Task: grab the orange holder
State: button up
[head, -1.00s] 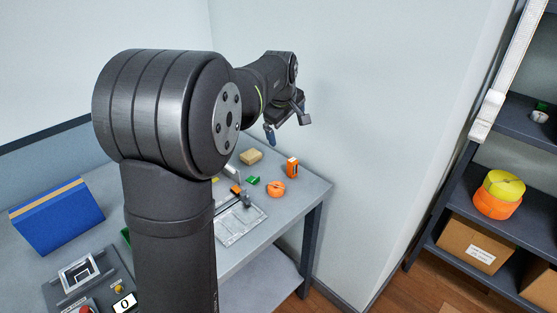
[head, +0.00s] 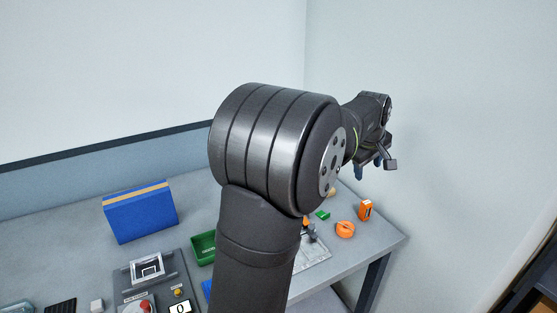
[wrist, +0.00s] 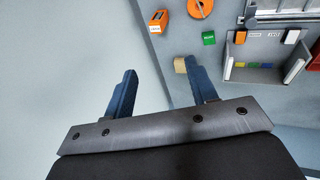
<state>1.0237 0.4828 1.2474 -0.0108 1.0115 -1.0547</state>
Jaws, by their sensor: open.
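A small upright orange box-shaped piece (head: 366,210) stands near the right edge of the grey table; in the wrist view it is at the top (wrist: 158,22). A round orange piece (head: 345,229) with a dark mark lies beside it, partly cut off at the top of the wrist view (wrist: 200,7). I cannot tell for sure which one is the orange holder. My gripper (head: 375,168) hangs above the table's far right corner. Its blue fingers (wrist: 163,85) are apart with nothing held, and both orange pieces lie beyond their tips.
A beige block (wrist: 181,65) shows beside one finger, and a green block (head: 322,215) lies near the orange pieces. A partitioned tray (wrist: 257,62) is to their right in the wrist view. A blue case (head: 141,212) and control panel are at left. A wall rises behind the table.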

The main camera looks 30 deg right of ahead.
aim_at(367, 210)
jog(key=w+d+f+n+g, duration=0.1)
jog(key=d+f+n, duration=0.2)
jog(key=f+n, duration=0.2)
jog(key=w+d+f+n, duration=0.2)
jog(key=f+n, duration=0.4)
jog(key=f, duration=0.5)
jog(key=w+d+f+n+g, duration=0.1)
jog(key=w+d+f+n, duration=0.1)
jog(key=d+f+n, duration=0.2)
jog(key=shift+d+f+n+g+h, duration=0.15)
jog(key=shift+f+n, duration=0.35)
jog(key=shift+f, duration=0.5)
jog(key=shift+d+f+n+g+h, duration=0.15)
jog(key=shift+f+n, duration=0.35)
jog(key=shift+f, duration=0.5)
jog(key=c, duration=1.1)
jog(key=shift+r, duration=0.1)
